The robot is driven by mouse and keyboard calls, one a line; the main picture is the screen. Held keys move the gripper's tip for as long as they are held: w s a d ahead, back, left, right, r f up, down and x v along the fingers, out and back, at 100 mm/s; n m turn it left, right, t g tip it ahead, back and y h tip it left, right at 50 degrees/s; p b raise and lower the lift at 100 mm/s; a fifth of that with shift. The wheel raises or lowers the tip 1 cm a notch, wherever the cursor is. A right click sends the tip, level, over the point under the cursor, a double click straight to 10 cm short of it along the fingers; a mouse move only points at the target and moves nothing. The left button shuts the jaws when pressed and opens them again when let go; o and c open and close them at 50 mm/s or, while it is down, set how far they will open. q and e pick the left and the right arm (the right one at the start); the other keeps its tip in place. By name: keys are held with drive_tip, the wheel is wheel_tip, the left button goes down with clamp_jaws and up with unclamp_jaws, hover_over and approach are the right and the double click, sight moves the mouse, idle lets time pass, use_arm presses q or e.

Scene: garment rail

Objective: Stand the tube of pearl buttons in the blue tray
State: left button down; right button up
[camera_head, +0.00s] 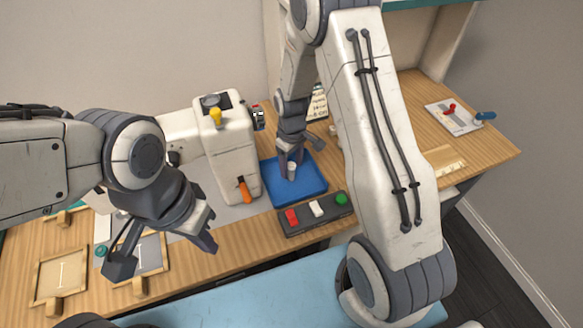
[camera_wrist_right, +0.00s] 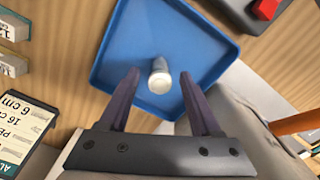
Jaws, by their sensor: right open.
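The tube of pearl buttons (camera_head: 291,170) is a small pale cylinder with a white cap, standing in the blue tray (camera_head: 308,187). In the right wrist view the tube (camera_wrist_right: 160,78) looks upright, seen from above, on the floor of the tray (camera_wrist_right: 118,55). My right gripper (camera_head: 290,160) is over the tray, its fingers apart on either side of the tube; gaps show between tube and fingers (camera_wrist_right: 159,88). My left gripper (camera_head: 206,230) is empty in front of the white machine; its finger opening is unclear.
A white sewing machine (camera_head: 230,150) stands left of the tray. A dark box with red, white and green buttons (camera_head: 316,213) lies just in front of the tray. A board with a red knob (camera_head: 452,118) is at the far right. Labelled boxes (camera_wrist_right: 22,125) show in the right wrist view.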

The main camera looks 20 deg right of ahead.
sight(292, 165)
wheel_tip(292, 165, up, 10)
drive_tip(key=shift+r, duration=0.15)
idle(0.5)
drive_tip(key=s+r+m+t, duration=0.35)
drive_tip(key=s+m, duration=0.25)
drive_tip(key=s, duration=0.6)
drive_tip(key=s+a+r+n+g+y, duration=0.1)
drive_tip(key=s+a+r+n+g, duration=0.2)
drive_tip(key=s+a, duration=1)
wheel_tip(292, 165, up, 3)
drive_tip(key=n, duration=0.4)
drive_tip(key=shift+s+a+r+n, duration=0.15)
drive_tip(key=shift+s+a+n, duration=0.05)
drive_tip(key=shift+a+n, duration=0.1)
